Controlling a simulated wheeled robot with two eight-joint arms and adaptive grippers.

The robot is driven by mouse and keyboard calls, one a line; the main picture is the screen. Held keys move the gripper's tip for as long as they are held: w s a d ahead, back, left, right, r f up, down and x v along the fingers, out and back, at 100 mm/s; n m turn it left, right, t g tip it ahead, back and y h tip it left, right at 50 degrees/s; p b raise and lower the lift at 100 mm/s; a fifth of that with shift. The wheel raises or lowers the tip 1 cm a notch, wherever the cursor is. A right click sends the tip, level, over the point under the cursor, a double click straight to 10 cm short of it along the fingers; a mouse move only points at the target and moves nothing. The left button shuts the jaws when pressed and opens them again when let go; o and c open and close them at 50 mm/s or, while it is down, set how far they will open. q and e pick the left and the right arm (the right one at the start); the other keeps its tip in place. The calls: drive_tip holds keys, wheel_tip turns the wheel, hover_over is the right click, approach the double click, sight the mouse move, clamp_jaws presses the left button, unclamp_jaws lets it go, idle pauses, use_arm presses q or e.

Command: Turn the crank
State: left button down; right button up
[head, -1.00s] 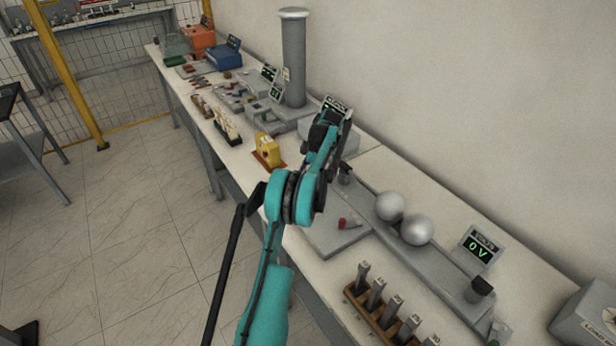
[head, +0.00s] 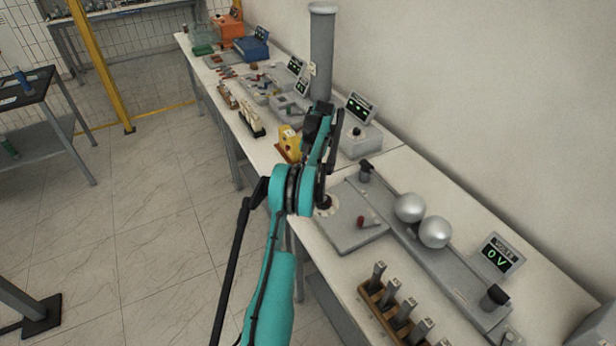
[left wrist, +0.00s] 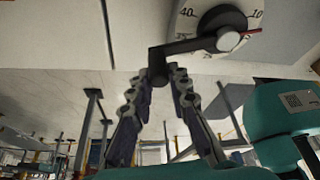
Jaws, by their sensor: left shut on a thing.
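The black crank (left wrist: 185,46) shows in the left wrist view, with a round hub and a flat arm reaching left. A short handle hangs from the end of that arm. Behind the hub is a pale numbered dial (left wrist: 255,14) with a red pointer. My left gripper (left wrist: 163,78) has its fingers on either side of the handle and is shut on it. In the head view my teal left arm covers the gripper and most of the crank. A bit of a pale dial (head: 328,205) shows beside it, near the table's front edge. My right gripper is out of view.
A grey plate with a red knob (head: 362,222), two metal spheres (head: 422,220) and a 0 V display (head: 497,255) are right of my arm. Metal pieces in a wooden rack (head: 385,298) stand in front. A yellow device (head: 288,143) is left, a grey meter box (head: 362,140) behind.

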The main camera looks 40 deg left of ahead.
use_arm(q)
drive_tip(key=shift+s+d+n+h, duration=0.1)
drive_tip(key=shift+s+n+h, duration=0.2)
drive_tip(key=shift+s+n, duration=0.35)
drive_tip(key=shift+w, duration=0.1)
drive_tip(key=c, duration=1.4)
unclamp_jaws()
drive_tip(key=shift+v, duration=3.7)
